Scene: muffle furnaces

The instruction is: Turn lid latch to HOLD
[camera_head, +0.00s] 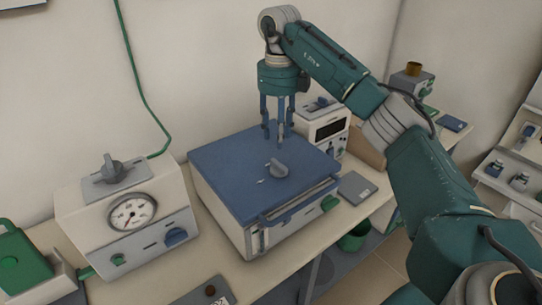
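The lid latch (278,168) is a small grey knob on top of the blue lid (235,155) of a white box-shaped unit (222,212). Its markings are too small to read. My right gripper (277,136) points straight down above the lid, slightly behind the latch in the picture. Its slim blue-grey fingers are spread apart with nothing between them, and it appears clear of the latch. My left gripper is out of view.
A white gauge unit (88,222) with a grey top knob stands at the left, with a green hose (137,72) behind it. A white unit with a dark display (328,131) stands behind the lidded unit at the right. A grey plate (357,188) lies at the bench's right.

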